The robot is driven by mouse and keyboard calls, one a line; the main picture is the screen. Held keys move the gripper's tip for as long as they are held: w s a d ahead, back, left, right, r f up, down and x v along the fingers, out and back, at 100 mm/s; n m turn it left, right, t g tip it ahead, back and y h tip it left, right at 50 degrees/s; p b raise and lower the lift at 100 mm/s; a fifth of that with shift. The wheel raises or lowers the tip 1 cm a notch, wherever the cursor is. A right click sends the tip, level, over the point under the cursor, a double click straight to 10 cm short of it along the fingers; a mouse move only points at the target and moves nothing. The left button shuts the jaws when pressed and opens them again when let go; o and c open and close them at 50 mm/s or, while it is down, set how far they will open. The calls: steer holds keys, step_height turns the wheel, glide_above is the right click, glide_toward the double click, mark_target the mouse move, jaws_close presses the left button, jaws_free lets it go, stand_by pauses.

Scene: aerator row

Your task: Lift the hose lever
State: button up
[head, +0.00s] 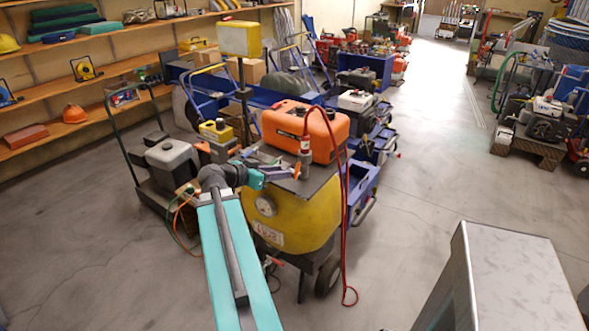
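A red hose (345,215) loops up from a metal and red coupling (305,150) on top of the yellow tank machine (325,226) and hangs down its right side to the floor. A small orange and pale piece (297,172), which looks like the hose lever, sits just left of the coupling's base; its exact tilt is too small to tell. My gripper (284,172) is at the end of the teal arm, over the tank's top, close to the left of this piece. I cannot tell whether it touches the lever or how far its fingers are apart.
An orange canister (306,130) stands just behind the coupling. A yellow box on a post (240,40) rises behind. A cart with a grey engine (172,160) stands to the left. Shelves line the left wall. Open floor (440,180) lies to the right.

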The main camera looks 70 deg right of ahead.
mark_target(296, 170)
steer(key=p+x, duration=0.2)
steer(key=x, duration=0.6)
steer(key=shift+s+d+f, duration=0.15)
steer(key=shift+d+f, duration=0.05)
steer(key=shift+d, duration=0.15)
